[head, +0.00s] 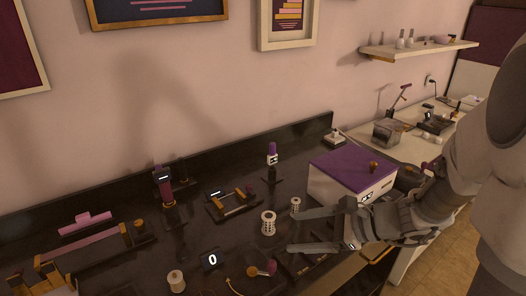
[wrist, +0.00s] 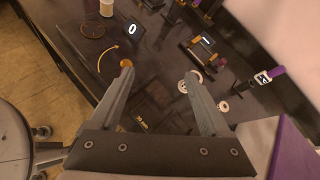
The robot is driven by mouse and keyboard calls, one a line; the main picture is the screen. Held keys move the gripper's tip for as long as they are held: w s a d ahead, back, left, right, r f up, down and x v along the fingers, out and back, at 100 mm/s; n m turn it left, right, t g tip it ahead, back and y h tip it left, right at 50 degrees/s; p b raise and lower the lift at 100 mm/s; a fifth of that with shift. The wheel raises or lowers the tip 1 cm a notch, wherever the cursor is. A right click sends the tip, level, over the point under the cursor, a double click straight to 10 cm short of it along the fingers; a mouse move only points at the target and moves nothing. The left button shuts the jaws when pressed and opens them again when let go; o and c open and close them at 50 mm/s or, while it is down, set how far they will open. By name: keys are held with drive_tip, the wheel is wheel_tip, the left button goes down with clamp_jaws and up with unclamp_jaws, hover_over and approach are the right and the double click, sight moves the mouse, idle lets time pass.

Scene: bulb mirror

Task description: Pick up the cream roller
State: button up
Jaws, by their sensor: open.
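Two upright cream rollers with perforated walls stand on the dark counter. The larger cream roller (head: 268,222) is left of my fingertips in the head view; the smaller cream roller (head: 295,204) is close by the upper finger. I cannot tell which one the task names. In the wrist view the larger roller (wrist: 196,74) is partly hidden behind the right fingertip, and the smaller roller (wrist: 223,106) lies outside the right finger. My gripper (head: 296,231) is open, with nothing between its fingers (wrist: 158,72). I cannot tell whether a finger touches a roller.
A white box with a purple lid (head: 352,170) stands right of the rollers, behind my gripper. A purple-capped tube (head: 272,155) stands behind them. A wall shelf (head: 420,47) is above.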

drive_tip(key=w+d+f+m+t+b, duration=0.1)
drive_tip(key=w+d+f+m+t, duration=0.2)
drive_tip(key=w+d+f+m, duration=0.3)
drive_tip(key=m+b, duration=0.1)
drive_tip(key=b, duration=0.1)
approach(274, 220)
drive_tip(key=shift+t+h, duration=0.3)
drive_tip(key=shift+t, duration=0.1)
drive_tip(key=x, duration=0.7)
drive_tip(key=shift+a+f, duration=0.15)
drive_tip(key=shift+a, duration=0.05)
drive_tip(key=x, duration=0.5)
drive_tip(key=shift+s+a+f, duration=0.1)
drive_tip(key=shift+a, duration=0.05)
drive_tip(key=shift+c, duration=0.2)
clamp_jaws()
